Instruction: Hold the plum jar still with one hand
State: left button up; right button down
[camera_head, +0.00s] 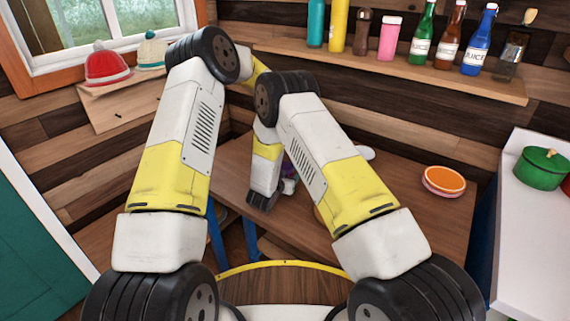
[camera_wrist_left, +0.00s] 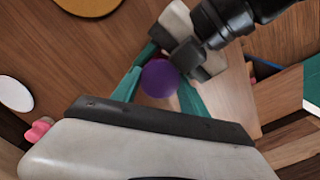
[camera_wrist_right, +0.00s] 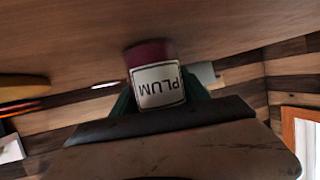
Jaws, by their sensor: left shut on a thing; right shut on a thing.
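The plum jar (camera_wrist_right: 158,86) has a white label reading PLUM, upside down in the right wrist view, and a dark red-purple end. In the left wrist view its round purple top (camera_wrist_left: 160,78) lies between the teal fingers of my left gripper (camera_wrist_left: 162,88), which is shut on it. My right gripper (camera_wrist_right: 158,95) is also shut on the jar, its teal fingers on either side. In the head view only a small purple part of the jar (camera_head: 289,186) shows beside my left gripper (camera_head: 281,186); my arms hide the rest.
The wooden table (camera_head: 400,215) is mostly clear at its right. A wall shelf (camera_head: 400,72) holds several bottles. A green pot (camera_head: 543,168) stands on the white counter (camera_head: 530,228) at right. Two hats rest at left.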

pick_arm(q)
jog(key=m, duration=0.8)
jog(key=o, duration=1.5)
jog(key=shift+o, duration=0.2)
jog(key=shift+r, duration=2.25)
jog(key=shift+c, duration=0.3)
